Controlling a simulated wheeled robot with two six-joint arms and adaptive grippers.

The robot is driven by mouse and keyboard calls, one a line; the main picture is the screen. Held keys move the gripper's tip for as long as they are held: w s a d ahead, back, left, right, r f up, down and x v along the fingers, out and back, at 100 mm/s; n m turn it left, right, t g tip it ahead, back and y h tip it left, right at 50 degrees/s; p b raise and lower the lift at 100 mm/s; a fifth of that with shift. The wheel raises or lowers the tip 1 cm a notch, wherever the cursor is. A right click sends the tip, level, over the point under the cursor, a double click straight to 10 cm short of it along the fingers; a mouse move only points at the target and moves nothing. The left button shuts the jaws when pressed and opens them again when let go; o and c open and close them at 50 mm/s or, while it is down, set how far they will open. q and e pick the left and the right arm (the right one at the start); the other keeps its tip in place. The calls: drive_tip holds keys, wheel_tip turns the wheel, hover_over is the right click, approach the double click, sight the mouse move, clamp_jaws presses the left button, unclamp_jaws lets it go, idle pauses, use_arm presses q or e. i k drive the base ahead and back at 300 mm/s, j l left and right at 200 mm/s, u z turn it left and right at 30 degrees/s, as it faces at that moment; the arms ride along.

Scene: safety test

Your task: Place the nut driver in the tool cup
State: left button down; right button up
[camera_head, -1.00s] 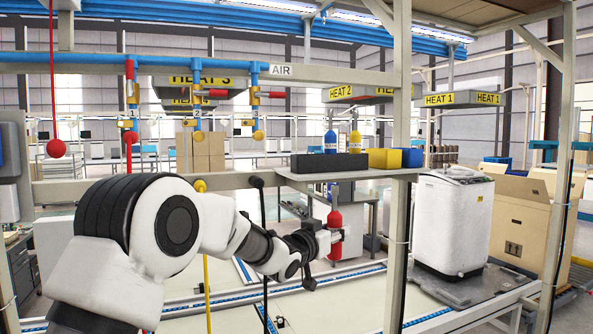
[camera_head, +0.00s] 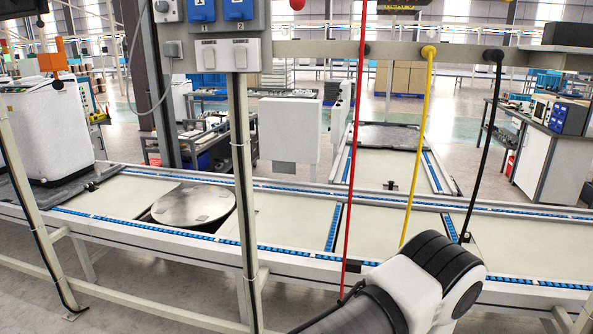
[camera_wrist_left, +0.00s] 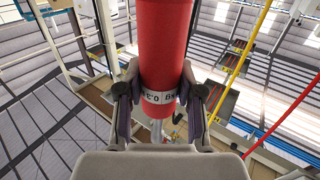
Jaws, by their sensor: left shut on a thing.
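My left gripper (camera_wrist_left: 160,97) is shut on a red cylinder (camera_wrist_left: 166,40) with a white printed band, in the left wrist view. The cylinder looks like a tool handle, likely the nut driver; a pale metal part shows below the band, between the fingers. Its upper end runs out of the picture. In the head view only part of my own arm shows at the bottom; the left gripper and the red cylinder are outside it. I see no tool cup that I can make out in either view. My right gripper is not in view.
Red (camera_head: 356,150), yellow (camera_head: 416,150) and black (camera_head: 482,140) hoses hang in front of the conveyor (camera_head: 285,225). A post (camera_head: 243,170) carries a switch panel (camera_head: 209,25). A dark box (camera_head: 568,32) sits on a rail-level surface at the upper right. A white washer (camera_head: 48,130) stands left.

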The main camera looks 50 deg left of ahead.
sight(54, 69)
drive_tip(key=k+j+u, duration=0.15)
drive_tip(key=j+u, duration=1.1)
drive_tip(key=j, duration=0.25)
drive_tip(key=j+u, duration=0.45)
drive_tip(key=i+j, duration=0.05)
